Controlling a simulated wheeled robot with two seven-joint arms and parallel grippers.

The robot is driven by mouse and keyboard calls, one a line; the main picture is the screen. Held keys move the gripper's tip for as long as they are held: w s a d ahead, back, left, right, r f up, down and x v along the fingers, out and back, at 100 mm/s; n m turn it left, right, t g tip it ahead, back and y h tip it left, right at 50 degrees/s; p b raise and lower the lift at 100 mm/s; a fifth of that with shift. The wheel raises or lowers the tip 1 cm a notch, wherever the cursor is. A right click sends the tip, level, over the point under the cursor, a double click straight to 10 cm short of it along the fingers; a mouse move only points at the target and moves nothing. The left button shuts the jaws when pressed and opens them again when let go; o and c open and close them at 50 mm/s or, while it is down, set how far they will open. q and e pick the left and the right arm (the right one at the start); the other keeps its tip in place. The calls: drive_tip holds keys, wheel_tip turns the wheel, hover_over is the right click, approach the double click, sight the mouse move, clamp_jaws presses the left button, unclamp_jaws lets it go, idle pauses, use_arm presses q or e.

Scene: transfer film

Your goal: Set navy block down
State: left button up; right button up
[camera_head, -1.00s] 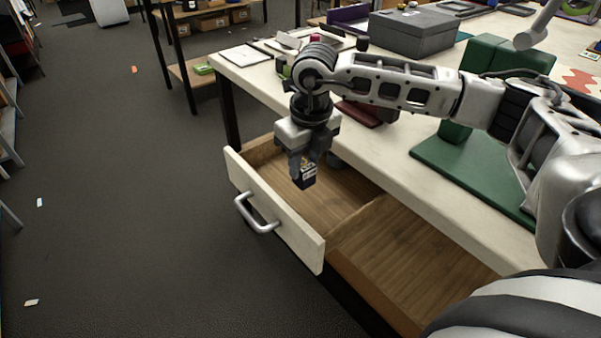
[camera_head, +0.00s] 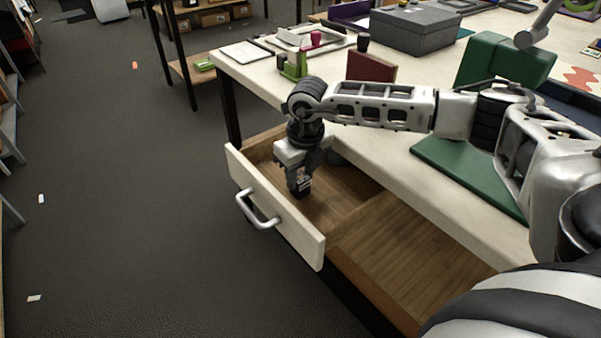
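The navy block (camera_head: 304,188) is a small dark piece with a pale mark, low inside the open drawer (camera_head: 385,255). My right gripper (camera_head: 301,183) points down into the drawer's far compartment, with its fingers around the block. The fingers look shut on it. The block is at or just above the wooden drawer floor; I cannot tell whether it touches. My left gripper is not in view.
The drawer front (camera_head: 275,208) with its metal handle (camera_head: 258,211) faces left. A divider splits the drawer, and the near compartment is empty.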

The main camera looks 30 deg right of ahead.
sight(304, 181)
drive_tip(key=o, duration=0.3)
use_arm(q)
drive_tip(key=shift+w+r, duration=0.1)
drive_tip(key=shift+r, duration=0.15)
use_arm(e)
drive_tip(key=shift+o, duration=0.2)
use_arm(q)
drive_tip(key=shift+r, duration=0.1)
use_arm(e)
drive_tip(key=shift+r+p, duration=0.25)
drive_tip(key=shift+p, duration=0.05)
drive_tip(key=shift+r, duration=0.4)
use_arm(q)
drive_tip(key=shift+b, duration=0.45)
use_arm(e)
wheel_tip(304, 181, up, 11)
drive_tip(key=s, duration=0.1)
drive_tip(key=shift+s, duration=0.2)
